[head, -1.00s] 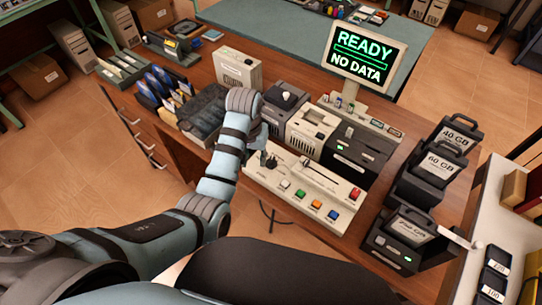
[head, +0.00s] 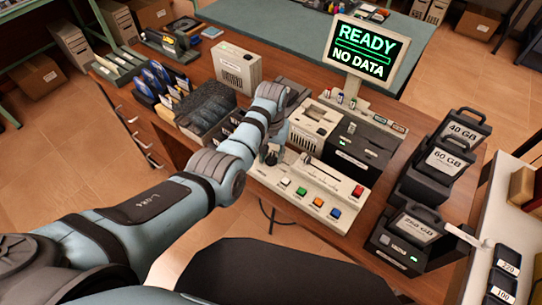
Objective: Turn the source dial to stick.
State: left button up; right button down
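The source dial (head: 268,158) appears to be the small black knob at the left end of the cream control panel (head: 262,177). Its pointer and any label are too small to read. My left arm reaches in from the left, and its wrist bends over the panel's left end. My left gripper (head: 275,134) is mostly hidden behind the forearm, just above the dial. I cannot tell whether it touches the dial or how its fingers stand. My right gripper is not in view.
The panel also has a slider and several coloured buttons (head: 317,202). Behind it stand a cream device (head: 313,122) and a black device (head: 362,147). A monitor (head: 365,54) reads "READY NO DATA". Labelled black drives (head: 440,160) stand at the right.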

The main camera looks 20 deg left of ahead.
pick_arm(q)
jog(key=shift+c, duration=0.5)
grip_shut()
jog(key=shift+m+p, duration=0.3)
jog(key=shift+r+m+p, duration=0.1)
jog(key=shift+m+p, duration=0.4)
jog(key=shift+m, duration=0.3)
jog(key=m+p, duration=0.1)
jog(key=m, duration=0.1)
jog(key=shift+m, duration=0.3)
jog(key=m+p, duration=0.1)
jog(key=m, duration=0.4)
jog(key=shift+m, duration=0.3)
jog(key=m, duration=0.5)
jog(key=shift+m, duration=0.3)
